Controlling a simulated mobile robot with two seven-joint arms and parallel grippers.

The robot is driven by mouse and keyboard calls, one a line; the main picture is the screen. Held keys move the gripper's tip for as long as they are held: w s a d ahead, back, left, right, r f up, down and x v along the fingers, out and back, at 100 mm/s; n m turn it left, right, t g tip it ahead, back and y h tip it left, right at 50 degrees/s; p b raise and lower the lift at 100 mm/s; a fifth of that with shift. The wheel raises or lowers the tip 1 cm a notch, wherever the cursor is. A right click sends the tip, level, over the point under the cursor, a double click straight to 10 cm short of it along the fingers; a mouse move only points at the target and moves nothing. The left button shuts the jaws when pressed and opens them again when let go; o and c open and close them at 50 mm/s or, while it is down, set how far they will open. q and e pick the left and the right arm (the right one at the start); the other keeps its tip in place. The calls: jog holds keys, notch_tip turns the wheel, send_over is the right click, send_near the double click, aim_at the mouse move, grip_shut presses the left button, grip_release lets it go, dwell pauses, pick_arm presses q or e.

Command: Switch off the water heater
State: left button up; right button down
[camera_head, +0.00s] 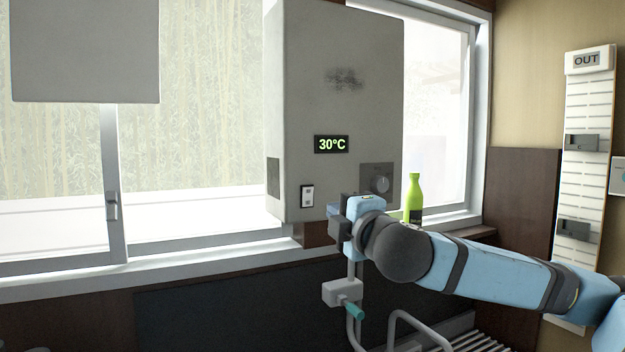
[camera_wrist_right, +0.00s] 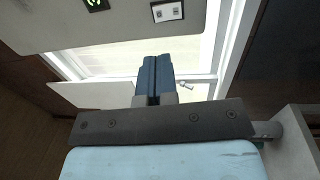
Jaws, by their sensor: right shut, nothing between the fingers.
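The water heater (camera_head: 310,80) is a grey box on the wall in front of the window. Its lit display (camera_head: 332,144) reads 30°C. My right gripper (camera_head: 334,211) is just below the heater's lower edge, to the right of and below the switch. In the right wrist view its blue fingers (camera_wrist_right: 154,80) are together and empty. The switch (camera_wrist_right: 167,11) shows at the top there, apart from the fingertips. My left gripper is out of view.
A green bottle (camera_head: 413,198) stands on the sill right of my right gripper. Pipes with a teal-handled valve (camera_head: 354,311) run below the heater. A metal rack (camera_head: 470,342) is at the lower right. A white OUT card rack (camera_head: 590,120) hangs on the right wall.

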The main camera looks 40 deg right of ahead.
aim_at(308, 192)
jog(key=p+x, duration=0.5)
jog(key=x, duration=0.4)
jog(key=shift+w+r, duration=0.15)
jog(key=shift+w, duration=0.4)
jog(key=shift+w+d, duration=0.15)
jog(key=shift+w, duration=0.1)
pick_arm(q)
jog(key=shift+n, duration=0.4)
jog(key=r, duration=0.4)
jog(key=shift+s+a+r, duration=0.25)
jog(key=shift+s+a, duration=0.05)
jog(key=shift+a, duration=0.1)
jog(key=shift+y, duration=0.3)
